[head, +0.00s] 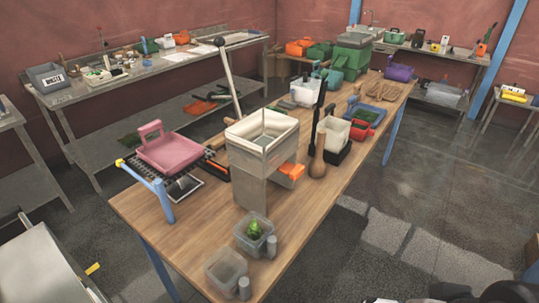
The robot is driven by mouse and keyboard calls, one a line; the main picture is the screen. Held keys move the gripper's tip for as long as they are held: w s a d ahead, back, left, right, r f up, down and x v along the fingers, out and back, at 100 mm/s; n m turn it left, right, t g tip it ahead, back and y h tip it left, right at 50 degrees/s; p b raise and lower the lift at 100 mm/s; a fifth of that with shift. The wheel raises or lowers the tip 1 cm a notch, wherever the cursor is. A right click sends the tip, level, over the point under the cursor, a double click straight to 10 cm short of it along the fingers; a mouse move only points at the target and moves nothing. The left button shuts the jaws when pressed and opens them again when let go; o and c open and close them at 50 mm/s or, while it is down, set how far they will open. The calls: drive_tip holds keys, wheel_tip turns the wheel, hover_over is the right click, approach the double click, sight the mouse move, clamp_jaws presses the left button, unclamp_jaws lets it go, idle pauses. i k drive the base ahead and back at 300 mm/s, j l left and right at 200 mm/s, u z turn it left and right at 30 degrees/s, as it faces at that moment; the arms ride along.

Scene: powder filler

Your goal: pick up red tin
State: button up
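My gripper is not clearly in view. A dark shape at the bottom right corner may be part of my arm, but I cannot tell.
A cream filler machine (262,140) with a long lever stands mid-table. Clear tubs (226,270) stand at the near end, and a pink box (165,152) sits on a rack at left. A wooden-handled tool (317,165) stands near the tin. Floor right of the table looks clear.

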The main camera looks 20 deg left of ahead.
sight(359, 130)
drive_tip(key=u, duration=0.35)
drive_tip(key=i+l+u, duration=0.7)
drive_tip(key=l, duration=0.3)
drive_tip(key=i+l+u, duration=0.25)
drive_tip(key=l+u, duration=0.25)
drive_tip(key=l, duration=0.3)
drive_tip(key=i+l, duration=0.1)
drive_tip(key=l, duration=0.25)
drive_tip(key=i+l, duration=0.1)
drive_tip(key=l, duration=0.3)
drive_tip(key=i+l, duration=0.1)
drive_tip(key=l, duration=0.25)
drive_tip(key=i+l, duration=0.15)
drive_tip(key=l, duration=0.2)
drive_tip(key=i+l, duration=0.1)
drive_tip(key=l, duration=0.3)
drive_tip(key=u, duration=0.05)
